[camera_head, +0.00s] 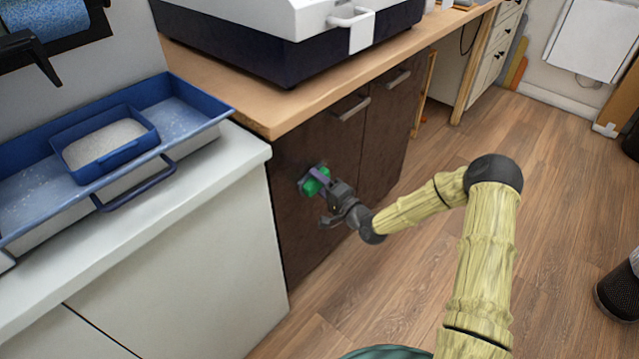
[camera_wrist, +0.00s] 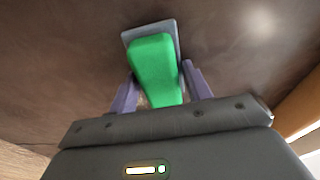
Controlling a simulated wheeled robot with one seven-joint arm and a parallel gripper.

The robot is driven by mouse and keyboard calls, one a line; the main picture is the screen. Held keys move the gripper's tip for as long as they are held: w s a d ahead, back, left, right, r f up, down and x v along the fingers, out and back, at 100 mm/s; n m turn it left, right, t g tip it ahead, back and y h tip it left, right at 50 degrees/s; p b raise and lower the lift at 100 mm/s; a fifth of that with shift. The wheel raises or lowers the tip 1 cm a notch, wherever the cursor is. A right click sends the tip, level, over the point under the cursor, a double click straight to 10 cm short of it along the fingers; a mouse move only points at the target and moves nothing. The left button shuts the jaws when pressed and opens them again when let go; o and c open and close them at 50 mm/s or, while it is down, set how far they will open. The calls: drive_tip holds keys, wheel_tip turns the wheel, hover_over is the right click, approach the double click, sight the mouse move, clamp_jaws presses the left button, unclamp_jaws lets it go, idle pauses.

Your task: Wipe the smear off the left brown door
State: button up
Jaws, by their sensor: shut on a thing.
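The left brown door (camera_head: 300,235) is the dark front under the wooden counter, beside the white cabinet. My gripper (camera_head: 322,178) is at its upper middle, shut on a green-handled wiping tool (camera_head: 311,186). In the wrist view, my gripper's two purple fingers (camera_wrist: 159,92) stand on either side of the green handle (camera_wrist: 154,68). The tool's grey pad (camera_wrist: 128,36) is at the brown door surface (camera_wrist: 60,50); whether it touches cannot be told. A small pale patch (camera_wrist: 141,98) shows beside the handle, between the fingers; I cannot tell if it is the smear.
The right brown door (camera_head: 388,125) adjoins, with a bar handle (camera_head: 398,79) near its top. The wooden counter edge (camera_head: 330,97) overhangs both doors. A white cabinet (camera_head: 200,285) with a blue tray (camera_head: 200,122) stands at left. The wood floor (camera_head: 400,270) is open in front.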

sight(330, 176)
drive_tip(key=shift+w+d+r+b, duration=0.1)
drive_tip(key=shift+w+d+b, duration=0.1)
drive_tip(key=shift+w+d, duration=0.6)
drive_tip(key=shift+w+d+b, duration=0.2)
drive_tip(key=shift+w+d, duration=0.35)
drive_tip(key=shift+w, duration=0.4)
drive_tip(key=shift+s+a, duration=0.1)
drive_tip(key=shift+a, duration=0.05)
drive_tip(key=shift+w+d+b, duration=0.5)
drive_tip(key=shift+w+d, duration=0.85)
drive_tip(key=shift+w, duration=0.05)
drive_tip(key=p+v, duration=0.1)
drive_tip(key=v, duration=0.5)
drive_tip(key=shift+w+d, duration=0.3)
drive_tip(key=shift+w, duration=0.05)
drive_tip(key=shift+s+d, duration=0.1)
